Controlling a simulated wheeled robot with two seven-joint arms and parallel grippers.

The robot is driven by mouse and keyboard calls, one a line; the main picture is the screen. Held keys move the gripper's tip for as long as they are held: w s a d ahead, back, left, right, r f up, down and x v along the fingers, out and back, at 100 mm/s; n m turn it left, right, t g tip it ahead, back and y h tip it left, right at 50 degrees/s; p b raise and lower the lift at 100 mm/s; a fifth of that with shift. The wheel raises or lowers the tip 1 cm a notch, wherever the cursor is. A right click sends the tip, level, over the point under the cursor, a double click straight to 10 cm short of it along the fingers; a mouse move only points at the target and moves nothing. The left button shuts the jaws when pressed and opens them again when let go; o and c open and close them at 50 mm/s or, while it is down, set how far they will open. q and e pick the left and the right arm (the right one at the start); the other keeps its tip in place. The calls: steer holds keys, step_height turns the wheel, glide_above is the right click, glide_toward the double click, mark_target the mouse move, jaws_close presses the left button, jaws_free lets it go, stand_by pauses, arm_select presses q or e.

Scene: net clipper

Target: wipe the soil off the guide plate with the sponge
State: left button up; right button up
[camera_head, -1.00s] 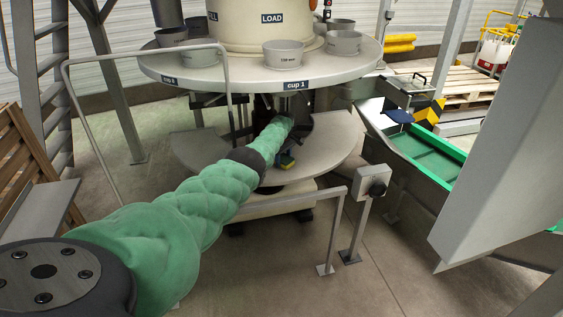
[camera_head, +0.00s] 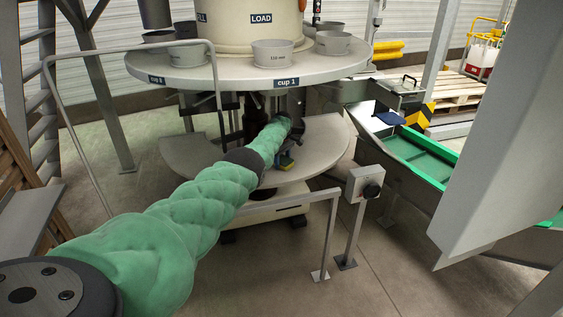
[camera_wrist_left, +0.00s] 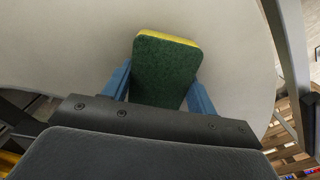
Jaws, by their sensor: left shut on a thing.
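My left arm reaches from the lower left under the round table to the pale lower plate (camera_head: 322,142), which looks like the guide plate. My left gripper (camera_head: 285,160) is small and partly hidden there. In the left wrist view its blue fingers (camera_wrist_left: 160,92) are shut on the sponge (camera_wrist_left: 165,72), which has a dark green face and a yellow edge. The sponge is in front of a smooth pale surface (camera_wrist_left: 75,45); I cannot tell whether it touches it. I see no clear soil; my arm hides part of the plate. My right gripper is not in view.
The round table (camera_head: 345,66) with several grey cups (camera_head: 272,54) hangs above the plate. A bent rail (camera_head: 130,60) stands at the left. A low rail with a switch box (camera_head: 364,184) stands in front. A green-lined chute (camera_head: 420,155) is at the right.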

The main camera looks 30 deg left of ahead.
arm_select(q)
steer(key=shift+d, duration=0.1)
steer(key=shift+w+r+p, duration=0.1)
steer(key=shift+r+p, duration=0.85)
steer(key=shift+p, duration=0.15)
steer(key=shift+r+p, duration=1.85)
steer(key=shift+r, duration=0.15)
step_height(320, 180, up, 3)
steer(key=p, duration=0.3)
steer(key=shift+w+r, duration=0.1)
steer(key=shift+r, duration=0.15)
steer(key=shift+f, duration=0.1)
